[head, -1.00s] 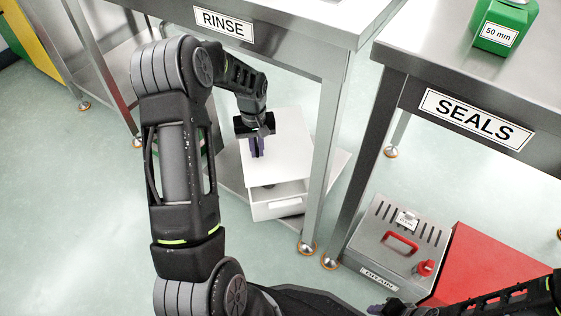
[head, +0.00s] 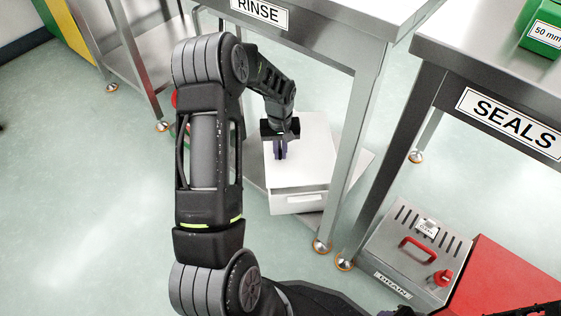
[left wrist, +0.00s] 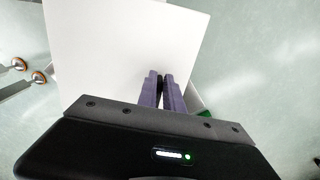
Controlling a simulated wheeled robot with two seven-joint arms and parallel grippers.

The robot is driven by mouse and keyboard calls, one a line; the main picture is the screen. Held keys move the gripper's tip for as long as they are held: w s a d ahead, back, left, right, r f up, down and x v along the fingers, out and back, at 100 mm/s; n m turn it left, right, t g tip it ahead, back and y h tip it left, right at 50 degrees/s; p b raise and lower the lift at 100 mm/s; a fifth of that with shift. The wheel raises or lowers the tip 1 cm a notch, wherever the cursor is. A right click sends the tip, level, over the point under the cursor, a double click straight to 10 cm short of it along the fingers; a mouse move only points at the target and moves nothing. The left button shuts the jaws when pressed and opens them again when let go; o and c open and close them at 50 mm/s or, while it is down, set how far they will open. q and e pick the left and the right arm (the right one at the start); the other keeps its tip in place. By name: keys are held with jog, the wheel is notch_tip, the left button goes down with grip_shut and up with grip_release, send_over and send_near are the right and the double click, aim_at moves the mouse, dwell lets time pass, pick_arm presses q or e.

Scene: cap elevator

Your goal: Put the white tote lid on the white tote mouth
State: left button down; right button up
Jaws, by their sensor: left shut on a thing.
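The white tote lid (head: 315,150) is a flat white panel under my left gripper (head: 281,150) in the head view. That gripper points down and is shut on the lid, seemingly by a small dark part between its purple fingers (left wrist: 161,90) in the left wrist view. The lid (left wrist: 115,50) fills much of that view. The white tote (head: 298,203) stands directly below, with its front wall showing under the lid's front edge. The lid hides the tote mouth, and I cannot tell whether it is fully seated. Only a sliver of my right gripper shows at the bottom edge.
The tote stands on a low grey shelf (head: 362,163) under the steel RINSE table (head: 345,45). A table leg (head: 350,170) rises close to its right. The SEALS table (head: 470,75) and the grey DRAIN box (head: 400,255) are further right. Floor at the left is clear.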

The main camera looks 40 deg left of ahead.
aim_at(280, 160)
pick_arm(q)
jog(key=shift+f+b, duration=1)
jog(key=shift+f, duration=1.45)
jog(key=shift+f, duration=0.15)
jog(key=c, duration=1.5)
grip_release()
notch_tip(280, 160, up, 8)
jog(key=p, duration=0.3)
jog(key=shift+f, duration=0.1)
